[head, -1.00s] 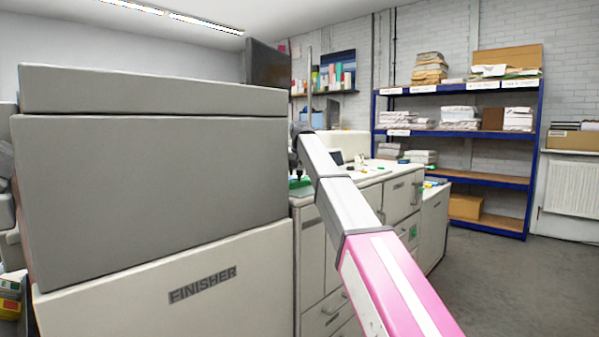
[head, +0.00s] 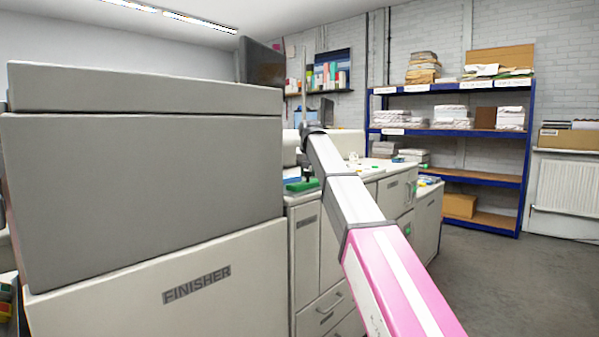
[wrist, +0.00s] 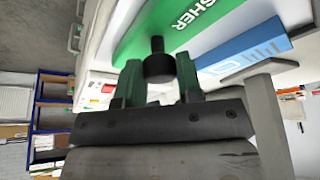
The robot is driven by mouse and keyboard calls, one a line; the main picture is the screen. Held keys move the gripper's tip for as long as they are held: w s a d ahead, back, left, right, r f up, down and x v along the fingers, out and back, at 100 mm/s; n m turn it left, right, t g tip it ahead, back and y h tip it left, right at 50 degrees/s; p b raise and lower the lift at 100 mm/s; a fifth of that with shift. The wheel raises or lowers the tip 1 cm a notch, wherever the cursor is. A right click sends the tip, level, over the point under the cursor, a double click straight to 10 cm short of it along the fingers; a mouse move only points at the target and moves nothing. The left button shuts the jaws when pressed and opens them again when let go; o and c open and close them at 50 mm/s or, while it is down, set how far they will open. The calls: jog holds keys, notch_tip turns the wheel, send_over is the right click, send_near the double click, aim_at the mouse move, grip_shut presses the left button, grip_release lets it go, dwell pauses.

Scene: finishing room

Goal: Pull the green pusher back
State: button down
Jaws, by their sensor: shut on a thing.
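The green pusher (wrist: 190,22) is a flat green plate with white lettering, partly legible as "SHER", in the wrist view. A black knob (wrist: 158,60) stands up from it. My gripper (wrist: 160,76) has its two green fingers on either side of this knob and is shut on it. In the head view, the green pusher (head: 301,185) shows small on the counter just right of the finisher's edge. My arm reaches over beside it, and my fingers are too small there to make out clearly.
The large grey finisher (head: 145,170) fills the left. Cream cabinets (head: 335,240) with drawers stand below the counter. A blue and white labelled plate (wrist: 240,55) lies beside the pusher. Blue shelving (head: 525,150) stands at the back right. The floor (head: 480,270) at right is clear.

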jog(key=shift+s+d, duration=0.15)
jog(key=c, duration=0.8)
grip_release()
jog(key=shift+d, duration=0.1)
jog(key=shift+r, duration=0.15)
jog(key=v, duration=1)
jog(key=shift+s+r, duration=0.15)
jog(key=shift+r, duration=0.1)
